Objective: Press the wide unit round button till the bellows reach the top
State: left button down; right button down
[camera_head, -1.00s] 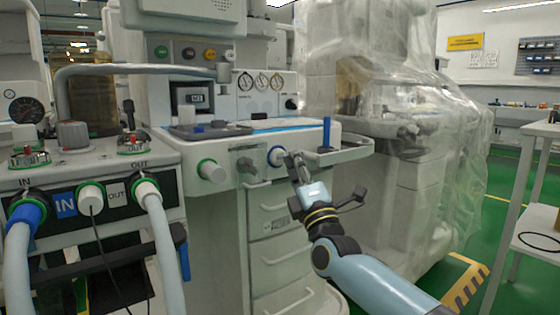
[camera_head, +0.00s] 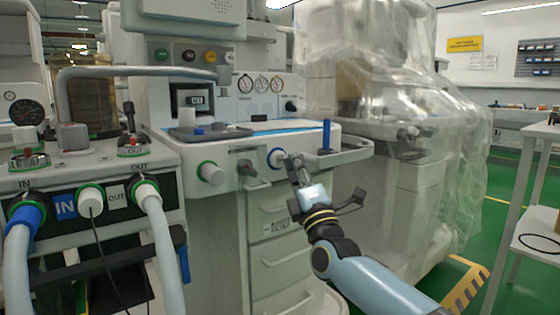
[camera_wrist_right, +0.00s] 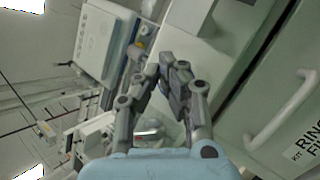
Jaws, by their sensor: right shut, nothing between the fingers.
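A pale round button with a blue ring (camera_head: 276,157) is on the front edge of the middle cart (camera_head: 232,178). A larger pale round knob with a green ring (camera_head: 211,173) is to its left. My right gripper (camera_head: 291,160) is shut and empty, its fingertips just right of the blue-ringed button; I cannot tell whether they touch it. In the right wrist view the closed fingers (camera_wrist_right: 166,68) point toward the cart's front. An amber cylinder (camera_head: 92,105), possibly the bellows housing, stands at the left; its inside level is not readable. My left gripper is out of view.
A blue upright post (camera_head: 326,135) stands on the cart's right ledge. Drawers with handles (camera_head: 288,258) are below the fingers. A plastic-covered machine (camera_head: 400,150) stands close on the right. The left unit (camera_head: 100,160) carries hoses and several ports.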

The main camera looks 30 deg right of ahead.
dwell(0.4)
jog(key=shift+w, duration=0.4)
jog(key=shift+w+a, duration=0.1)
jog(key=shift+w, duration=0.4)
dwell(0.7)
dwell(0.3)
jog(key=shift+s+p, duration=0.9)
jog(key=shift+p, duration=0.2)
